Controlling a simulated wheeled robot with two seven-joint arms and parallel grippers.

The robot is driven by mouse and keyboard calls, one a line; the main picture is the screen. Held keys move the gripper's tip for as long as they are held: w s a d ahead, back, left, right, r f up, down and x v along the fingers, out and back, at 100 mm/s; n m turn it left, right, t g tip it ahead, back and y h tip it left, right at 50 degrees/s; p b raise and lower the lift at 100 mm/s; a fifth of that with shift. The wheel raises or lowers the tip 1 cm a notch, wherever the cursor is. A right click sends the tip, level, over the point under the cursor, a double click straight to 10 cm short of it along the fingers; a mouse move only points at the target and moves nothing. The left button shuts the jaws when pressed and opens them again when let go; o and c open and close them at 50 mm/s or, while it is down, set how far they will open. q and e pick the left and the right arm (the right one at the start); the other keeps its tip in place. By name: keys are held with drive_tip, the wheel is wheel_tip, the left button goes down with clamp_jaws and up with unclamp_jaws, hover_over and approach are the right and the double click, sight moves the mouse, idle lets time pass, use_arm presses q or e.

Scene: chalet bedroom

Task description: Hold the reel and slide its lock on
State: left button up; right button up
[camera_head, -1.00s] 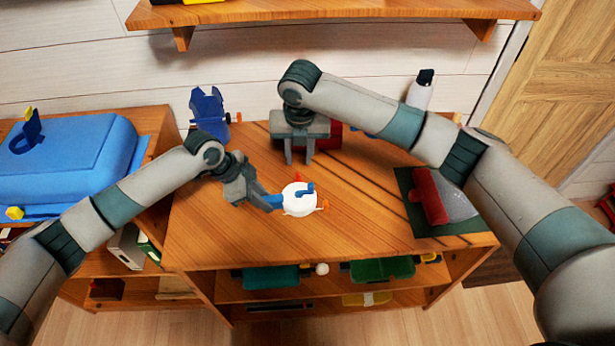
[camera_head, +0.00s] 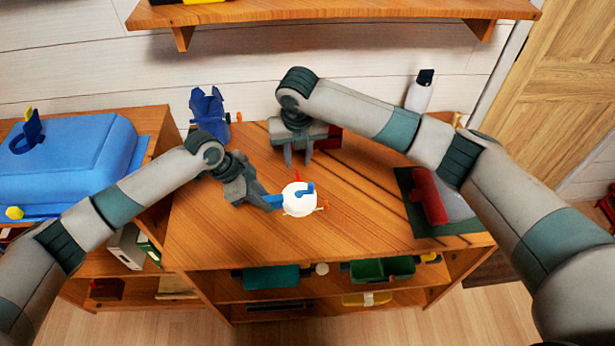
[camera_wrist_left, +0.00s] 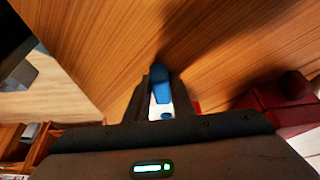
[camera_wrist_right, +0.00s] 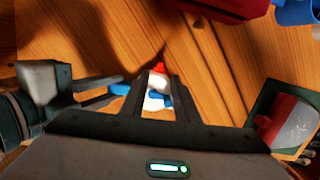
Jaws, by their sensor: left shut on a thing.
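The reel (camera_head: 299,203) is a white round body with blue parts, an orange knob on its right and a small red piece (camera_head: 297,177) at its far edge. My left gripper (camera_head: 268,200) is shut on the reel's blue part at its left side; this blue part also shows between the fingers in the left wrist view (camera_wrist_left: 160,85). My right gripper (camera_head: 298,160) is open and empty, pointing down above the table behind the reel. In the right wrist view the reel (camera_wrist_right: 157,98) shows between its spread fingers. I cannot tell which piece is the lock.
The wooden table (camera_head: 240,250) has free room around the reel. A dark green mat with a red-and-grey thing (camera_head: 430,195) lies at the right. A blue stand (camera_head: 208,110) and a white bottle (camera_head: 420,92) stand at the back. A red thing is partly hidden behind my right gripper.

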sight(298, 175)
drive_tip(key=shift+w+a+f, duration=0.1)
drive_tip(key=shift+w+f, duration=0.1)
drive_tip(key=shift+f, duration=1.2)
drive_tip(key=shift+w+d+f, duration=0.1)
drive_tip(key=shift+w+f, duration=0.15)
drive_tip(key=shift+f, duration=1.1)
drive_tip(key=shift+w+a+f, duration=0.1)
drive_tip(key=shift+w+f, duration=0.1)
drive_tip(key=shift+f, duration=1.2)
clamp_jaws()
